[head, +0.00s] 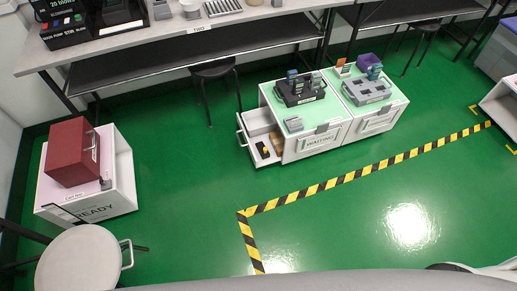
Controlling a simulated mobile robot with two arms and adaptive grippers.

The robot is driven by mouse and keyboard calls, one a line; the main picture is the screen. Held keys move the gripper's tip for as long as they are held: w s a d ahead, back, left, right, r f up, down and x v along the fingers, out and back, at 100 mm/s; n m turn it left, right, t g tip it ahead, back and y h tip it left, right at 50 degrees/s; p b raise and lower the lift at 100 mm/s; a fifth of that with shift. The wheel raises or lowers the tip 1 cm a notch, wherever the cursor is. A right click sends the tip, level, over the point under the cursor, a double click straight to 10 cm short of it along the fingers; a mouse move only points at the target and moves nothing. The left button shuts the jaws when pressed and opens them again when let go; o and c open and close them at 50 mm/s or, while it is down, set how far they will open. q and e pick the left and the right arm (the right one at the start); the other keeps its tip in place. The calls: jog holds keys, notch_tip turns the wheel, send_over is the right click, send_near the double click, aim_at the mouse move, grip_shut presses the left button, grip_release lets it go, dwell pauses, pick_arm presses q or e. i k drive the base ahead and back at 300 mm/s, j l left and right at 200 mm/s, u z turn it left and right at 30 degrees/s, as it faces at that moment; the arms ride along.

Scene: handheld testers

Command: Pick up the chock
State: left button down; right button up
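I cannot tell for sure which thing is the chock. A small brown piece (277,141) lies in the open drawer (253,151) of the white cabinet marked WAITING (318,143); it may be a block, but it is too small to tell. A small dark piece with a yellow part (262,150) lies beside it in the drawer. Neither of my grippers shows in the head view.
A white READY cabinet (115,200) with a red case (72,152) stands at left, near a round pale seat (80,262). A workbench (190,42) runs along the back. Green floor (340,225) is clear around black-yellow tape (330,184).

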aim_at(262, 147)
jog(key=i+l+u, duration=0.1)
jog(key=l, duration=0.4)
jog(key=i+l+u, duration=0.1)
jog(key=l, duration=0.35)
jog(key=i+l+u, duration=0.1)
jog(key=l, duration=0.4)
jog(key=i+l+u, duration=0.1)
jog(key=l, duration=0.45)
jog(key=i, duration=0.1)
